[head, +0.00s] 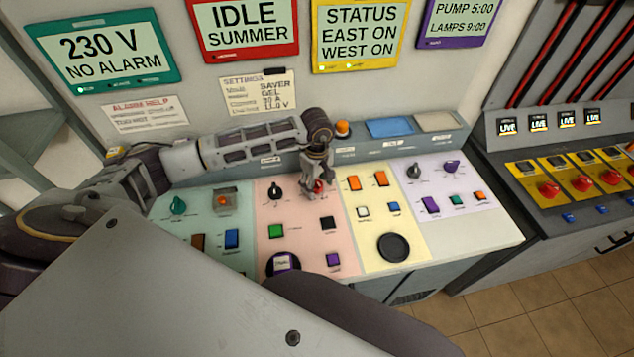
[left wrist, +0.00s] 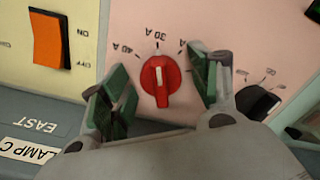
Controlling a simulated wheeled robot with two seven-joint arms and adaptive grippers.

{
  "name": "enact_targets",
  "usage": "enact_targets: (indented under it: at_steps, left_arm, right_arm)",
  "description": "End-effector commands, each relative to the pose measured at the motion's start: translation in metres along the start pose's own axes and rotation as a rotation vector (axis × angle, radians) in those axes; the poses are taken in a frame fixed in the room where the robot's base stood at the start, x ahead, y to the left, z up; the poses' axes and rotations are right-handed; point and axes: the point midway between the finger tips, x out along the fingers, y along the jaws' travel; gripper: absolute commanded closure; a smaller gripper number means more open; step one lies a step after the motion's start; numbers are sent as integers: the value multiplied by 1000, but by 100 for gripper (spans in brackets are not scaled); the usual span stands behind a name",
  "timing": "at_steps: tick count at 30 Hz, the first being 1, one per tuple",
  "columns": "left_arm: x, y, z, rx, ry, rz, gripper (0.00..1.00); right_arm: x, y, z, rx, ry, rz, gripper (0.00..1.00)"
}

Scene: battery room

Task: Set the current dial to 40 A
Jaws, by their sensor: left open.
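The current dial is a red knob with a white line on the pink panel. It shows in the left wrist view (left wrist: 161,92), where the labels appear upside down, and partly behind my gripper in the head view (head: 319,187). Its white line appears to point at the 30 A mark; the 40 A mark (left wrist: 126,49) is to the left in the wrist view. My left gripper (left wrist: 158,86) is open, with one green-padded finger on each side of the dial and gaps between pads and knob. It also shows in the head view (head: 317,180). My right gripper is not in view.
A black knob (head: 275,192) sits beside the dial on the pink panel. Orange switches (head: 381,179) are on the yellow panel to its right. Green (head: 277,231) and black (head: 327,222) buttons lie below. A settings card (head: 258,94) hangs on the wall behind.

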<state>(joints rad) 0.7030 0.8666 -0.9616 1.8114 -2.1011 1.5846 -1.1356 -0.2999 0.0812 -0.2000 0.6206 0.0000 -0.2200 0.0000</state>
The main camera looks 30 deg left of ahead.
Motion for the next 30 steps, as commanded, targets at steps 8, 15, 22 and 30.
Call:
enact_targets:
  at_steps: [8,15,22,30]
  left_arm:
    - [0,0,0,0,0,0,45]
    - [0,0,0,-1,0,0,76]
    - [0,0,0,-4,0,-1,84]
    - [1,0,0,-52,-1,-1,84]
  right_arm:
    - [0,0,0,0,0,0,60]
    - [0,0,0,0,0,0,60]
    - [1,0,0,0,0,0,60]
    - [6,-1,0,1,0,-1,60]
